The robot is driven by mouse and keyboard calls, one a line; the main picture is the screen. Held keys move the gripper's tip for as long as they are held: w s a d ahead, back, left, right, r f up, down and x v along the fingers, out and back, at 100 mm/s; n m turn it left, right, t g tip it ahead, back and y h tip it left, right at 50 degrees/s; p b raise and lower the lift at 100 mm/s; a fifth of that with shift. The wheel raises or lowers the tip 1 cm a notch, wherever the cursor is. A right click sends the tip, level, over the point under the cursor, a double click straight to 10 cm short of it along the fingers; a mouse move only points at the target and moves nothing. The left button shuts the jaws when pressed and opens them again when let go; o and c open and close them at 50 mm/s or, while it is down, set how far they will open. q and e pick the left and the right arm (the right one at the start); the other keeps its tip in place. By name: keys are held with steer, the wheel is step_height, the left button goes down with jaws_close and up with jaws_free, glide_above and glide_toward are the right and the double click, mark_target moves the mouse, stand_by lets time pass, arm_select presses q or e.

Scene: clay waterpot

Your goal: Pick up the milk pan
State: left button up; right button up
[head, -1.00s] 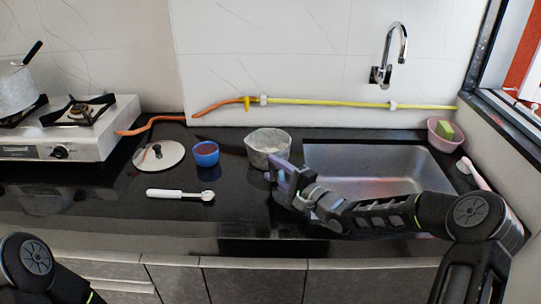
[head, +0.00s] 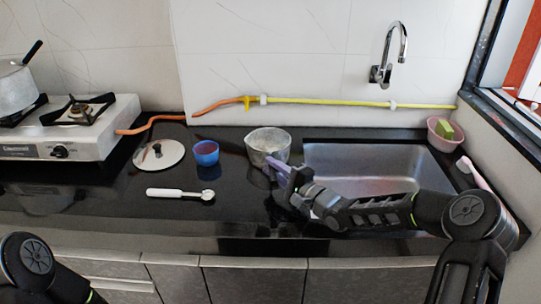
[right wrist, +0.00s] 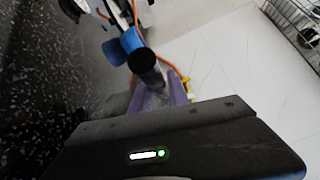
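A grey metal pan (head: 267,144) stands upright on the dark counter, just left of the sink. My right gripper (head: 274,168), with purple fingers, is at the pan's front right side; its black body covers part of that side. In the right wrist view a dark cylinder, perhaps the pan's handle (right wrist: 142,62), reaches up between the purple fingers (right wrist: 156,97). Whether the fingers press on it I cannot tell. Another grey pot (head: 17,89) with a black handle sits on the stove. My left gripper is out of view; only part of my left arm shows.
A blue cup (head: 206,153), a glass lid (head: 159,154) and a white-handled utensil (head: 180,194) lie left of the pan. The sink (head: 375,168) is to the right, under my right arm. A pink bowl (head: 444,135) is in the back right corner.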

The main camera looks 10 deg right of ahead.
jaws_close()
steer(key=shift+r, duration=0.2)
stand_by(0.7)
